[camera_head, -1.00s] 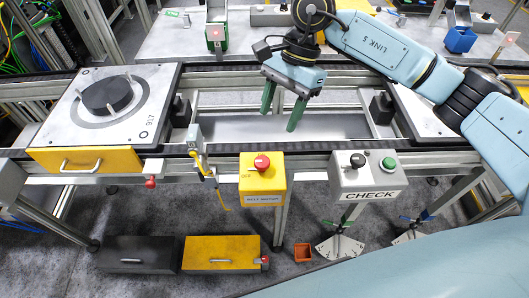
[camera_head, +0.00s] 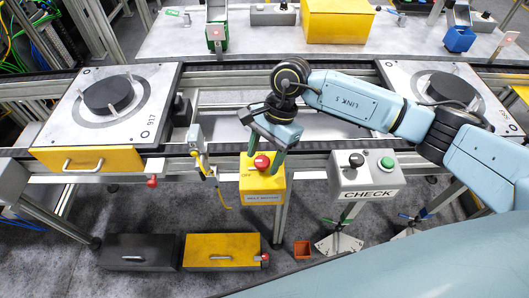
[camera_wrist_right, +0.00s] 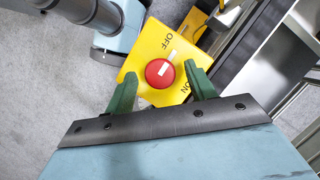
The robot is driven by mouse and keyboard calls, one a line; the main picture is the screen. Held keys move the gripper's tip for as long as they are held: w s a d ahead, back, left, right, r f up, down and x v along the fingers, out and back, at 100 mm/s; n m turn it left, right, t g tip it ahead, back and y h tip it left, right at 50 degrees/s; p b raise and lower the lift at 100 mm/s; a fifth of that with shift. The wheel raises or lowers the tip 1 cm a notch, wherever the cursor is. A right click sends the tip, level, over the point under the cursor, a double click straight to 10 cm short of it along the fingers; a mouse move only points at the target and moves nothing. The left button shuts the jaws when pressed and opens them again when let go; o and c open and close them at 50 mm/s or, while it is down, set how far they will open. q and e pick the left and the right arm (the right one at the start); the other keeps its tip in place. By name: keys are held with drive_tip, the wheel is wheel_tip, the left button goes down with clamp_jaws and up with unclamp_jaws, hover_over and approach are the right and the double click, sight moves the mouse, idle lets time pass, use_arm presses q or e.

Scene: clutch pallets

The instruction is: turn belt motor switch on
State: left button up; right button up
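The belt motor switch is a yellow box (camera_head: 262,184) on the front rail of the conveyor, labelled BELT MOTOR, with a red round knob (camera_head: 262,162) on its top. In the right wrist view the red knob (camera_wrist_right: 160,72) has a white bar mark pointing toward the OFF lettering, with ON on the other side. My right gripper (camera_head: 265,160) is above the box with its green fingers apart, one on each side of the knob. In the wrist view the open fingers (camera_wrist_right: 163,88) are beside the knob; whether they touch it I cannot tell. My left gripper is not seen.
A grey CHECK box (camera_head: 366,180) with black and green buttons is right of the switch. Pallets with black discs (camera_head: 108,95) sit on the conveyor.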

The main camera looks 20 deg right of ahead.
drive_tip(key=c, duration=0.9)
drive_tip(key=shift+c, duration=0.2)
drive_tip(key=shift+m, duration=0.3)
drive_tip(key=m+t+b, duration=0.1)
drive_tip(key=m, duration=0.1)
drive_tip(key=shift+s+m+y+b, duration=0.1)
drive_tip(key=shift+m+y+b, duration=0.2)
drive_tip(key=shift+m+b, duration=0.1)
drive_tip(key=m+t+b, duration=0.2)
drive_tip(key=m, duration=0.3)
drive_tip(key=shift+s, duration=0.2)
drive_tip(key=m+t+b, duration=0.1)
drive_tip(key=m, duration=0.1)
drive_tip(key=m+t+b, duration=0.1)
drive_tip(key=m, duration=0.1)
drive_tip(key=shift+s+m+h, duration=0.1)
drive_tip(key=shift+m+h, duration=0.3)
drive_tip(key=m+t+h+b, duration=0.1)
drive_tip(key=m+b, duration=0.1)
drive_tip(key=m, duration=0.1)
drive_tip(key=shift+s+a+m, duration=0.1)
drive_tip(key=shift+a+m, duration=0.05)
drive_tip(key=shift+m, duration=0.65)
